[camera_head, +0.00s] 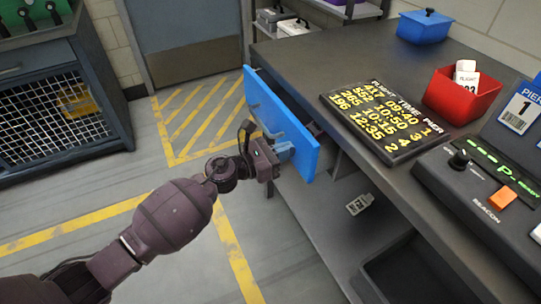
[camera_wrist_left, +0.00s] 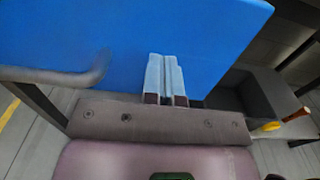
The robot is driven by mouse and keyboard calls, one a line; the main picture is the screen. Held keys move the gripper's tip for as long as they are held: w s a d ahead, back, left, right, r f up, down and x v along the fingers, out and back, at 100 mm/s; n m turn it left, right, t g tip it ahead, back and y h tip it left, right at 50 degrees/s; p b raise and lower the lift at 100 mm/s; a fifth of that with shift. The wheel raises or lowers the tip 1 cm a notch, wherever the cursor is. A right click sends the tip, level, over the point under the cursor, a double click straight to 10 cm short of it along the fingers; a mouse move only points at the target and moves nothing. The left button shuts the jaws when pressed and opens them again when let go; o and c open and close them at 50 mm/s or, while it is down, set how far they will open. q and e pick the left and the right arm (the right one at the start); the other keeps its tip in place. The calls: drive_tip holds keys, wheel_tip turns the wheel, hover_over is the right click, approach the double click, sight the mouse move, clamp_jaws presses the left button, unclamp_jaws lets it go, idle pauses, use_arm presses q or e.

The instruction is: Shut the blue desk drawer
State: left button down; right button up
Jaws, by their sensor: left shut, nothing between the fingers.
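The blue desk drawer (camera_head: 290,122) stands out from the left side of the dark desk, with a gap between its front panel and the desk edge. My left gripper (camera_head: 285,150) is shut and empty at the outer face of the panel. In the left wrist view the blue panel (camera_wrist_left: 210,45) fills the upper part, and the shut left fingers (camera_wrist_left: 165,75) point at it beside a grey bar handle (camera_wrist_left: 65,77). I cannot tell whether the fingertips touch the panel. My right gripper is not in view.
On the desk lie a black flight-time board (camera_head: 385,120), a red bin (camera_head: 460,97), a blue box (camera_head: 424,27) and a beacon console (camera_head: 490,190). A lower shelf (camera_head: 320,225) runs under the desk. A mesh-front cabinet (camera_head: 60,110) stands left; yellow-striped floor (camera_head: 200,115) between is clear.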

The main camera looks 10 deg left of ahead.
sight(304, 142)
use_arm(q)
drive_tip(key=x, duration=0.5)
drive_tip(key=shift+s+f, duration=0.1)
drive_tip(key=shift+d, duration=0.1)
drive_tip(key=shift+w, duration=0.2)
drive_tip(key=shift+r, duration=0.25)
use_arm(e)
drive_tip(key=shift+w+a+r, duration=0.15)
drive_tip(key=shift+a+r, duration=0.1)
use_arm(q)
drive_tip(key=shift+r, duration=0.15)
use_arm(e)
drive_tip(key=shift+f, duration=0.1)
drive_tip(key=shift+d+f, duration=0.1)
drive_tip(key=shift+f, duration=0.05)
